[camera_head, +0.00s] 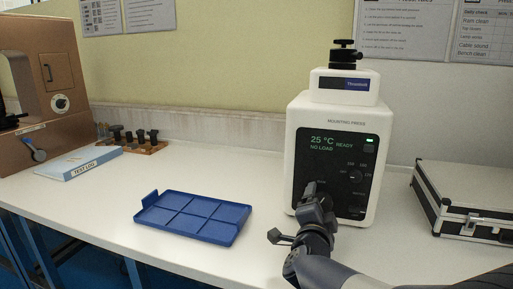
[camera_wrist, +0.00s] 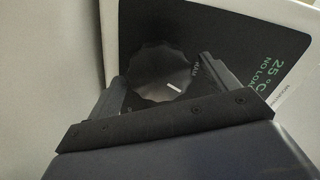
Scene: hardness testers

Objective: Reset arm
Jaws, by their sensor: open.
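My gripper (camera_head: 313,190) is in front of the lower left of the mounting press (camera_head: 331,124), a white machine with a black panel. The panel reads 25 °C, READY and NO LOAD. In the wrist view my gripper (camera_wrist: 170,95) is open, with its two fingers on either side of a dark round knob (camera_wrist: 160,72) with a white pointer mark. I cannot tell whether the fingers touch the knob. In the head view my gripper covers that knob. My arm reaches in from the lower right.
An empty blue divided tray (camera_head: 193,217) lies left of the press. A black-and-silver case (camera_head: 465,200) stands at the right. A test log (camera_head: 80,162), a rack of dark pieces (camera_head: 140,142) and a brown machine (camera_head: 45,80) are at the left. The bench between is clear.

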